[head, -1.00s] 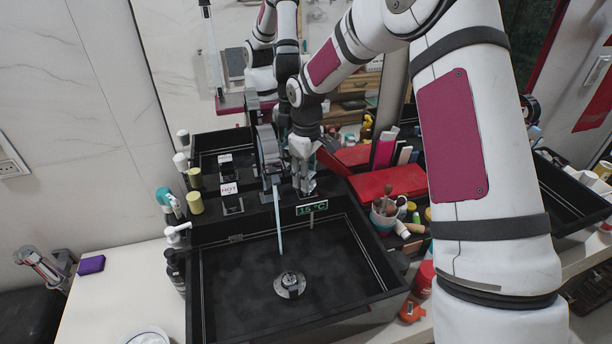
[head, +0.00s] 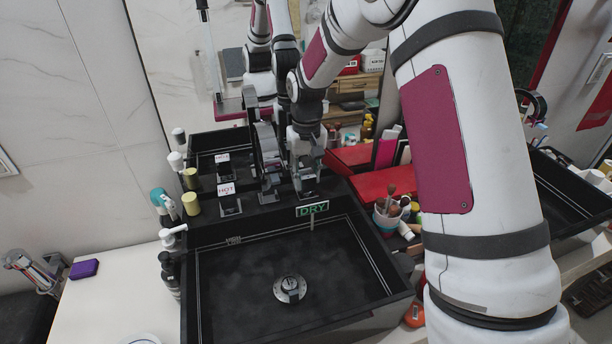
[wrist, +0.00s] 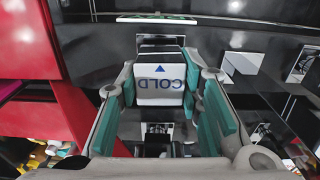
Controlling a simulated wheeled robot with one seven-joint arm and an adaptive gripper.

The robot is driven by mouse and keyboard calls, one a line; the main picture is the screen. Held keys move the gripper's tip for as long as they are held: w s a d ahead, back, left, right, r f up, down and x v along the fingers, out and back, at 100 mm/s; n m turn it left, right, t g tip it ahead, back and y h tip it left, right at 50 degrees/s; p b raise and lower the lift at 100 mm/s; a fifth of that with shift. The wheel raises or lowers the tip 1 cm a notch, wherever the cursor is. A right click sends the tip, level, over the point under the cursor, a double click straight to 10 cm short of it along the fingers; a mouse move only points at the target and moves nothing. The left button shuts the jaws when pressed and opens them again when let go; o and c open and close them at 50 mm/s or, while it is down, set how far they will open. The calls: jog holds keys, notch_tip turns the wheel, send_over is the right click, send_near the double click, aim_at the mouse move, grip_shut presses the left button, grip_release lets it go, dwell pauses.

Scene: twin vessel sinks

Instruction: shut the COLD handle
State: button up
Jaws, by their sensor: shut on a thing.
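The COLD handle (wrist: 160,82) shows in the wrist view as a white plate with the word COLD upside down and a blue triangle. It sits between the teal pads of my gripper (wrist: 166,100), which is shut on it. In the head view my gripper (head: 306,182) is at the back rim of the near sink, right of the faucet (head: 268,160), and hides most of the handle. No water stream falls from the faucet. The green display (head: 312,209) on the sink reads DRY.
The HOT handle (head: 228,197) stands left of the faucet. Bottles and pump dispensers line the sink's left side. A red box (head: 392,184) and a cup of brushes (head: 388,214) stand close on the right. The black basin (head: 250,270) is empty around its drain (head: 290,289).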

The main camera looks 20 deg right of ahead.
jog(key=shift+m, duration=0.3)
jog(key=o, duration=1.2)
jog(key=shift+c, duration=0.2)
notch_tip(320, 180, up, 12)
